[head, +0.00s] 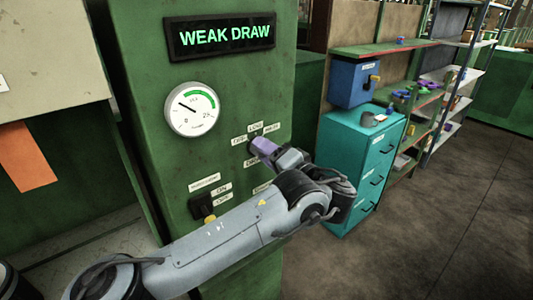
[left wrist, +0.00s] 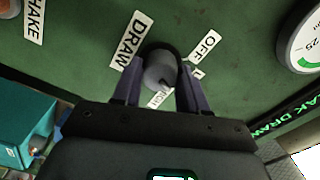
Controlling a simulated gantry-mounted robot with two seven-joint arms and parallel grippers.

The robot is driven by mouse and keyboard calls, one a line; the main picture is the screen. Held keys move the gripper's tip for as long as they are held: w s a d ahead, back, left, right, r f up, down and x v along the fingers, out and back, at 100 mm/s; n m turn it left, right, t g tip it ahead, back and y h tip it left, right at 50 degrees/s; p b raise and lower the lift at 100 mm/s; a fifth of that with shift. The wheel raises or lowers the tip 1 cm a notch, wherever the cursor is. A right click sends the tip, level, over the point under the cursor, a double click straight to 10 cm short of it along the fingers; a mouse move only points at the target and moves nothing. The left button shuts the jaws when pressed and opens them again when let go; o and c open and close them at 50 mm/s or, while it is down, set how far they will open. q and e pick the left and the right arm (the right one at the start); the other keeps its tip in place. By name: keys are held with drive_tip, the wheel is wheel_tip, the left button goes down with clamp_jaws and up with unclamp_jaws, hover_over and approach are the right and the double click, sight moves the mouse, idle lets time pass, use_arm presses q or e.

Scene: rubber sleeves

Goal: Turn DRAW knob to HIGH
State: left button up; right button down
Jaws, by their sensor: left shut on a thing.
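The DRAW knob (left wrist: 160,72) is a grey round knob on a dark base on the green panel. The DRAW label (left wrist: 131,40) is beside it, and the OFF label (left wrist: 208,48) is on its other side. Two more labels are partly hidden behind the fingers and knob; one appears to read HIGH (left wrist: 159,98). My left gripper (left wrist: 157,80) has its purple fingers closed on the knob's two sides. In the head view the left gripper (head: 260,146) reaches the panel and hides most of the knob. My right gripper is not in view.
A lit display (head: 221,36) reads WEAK DRAW above a round gauge (head: 191,109), its needle pointing up-left. A yellow-and-black switch (head: 209,214) is lower on the panel. A teal cabinet (head: 350,165) and a blue box (head: 352,83) stand to the right. The floor there is clear.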

use_arm(q)
drive_tip(key=shift+m+p, duration=0.4)
drive_tip(key=shift+m, duration=1.8)
drive_tip(key=o, duration=1.1)
drive_tip(key=shift+c, duration=0.2)
drive_tip(key=shift+d, duration=0.1)
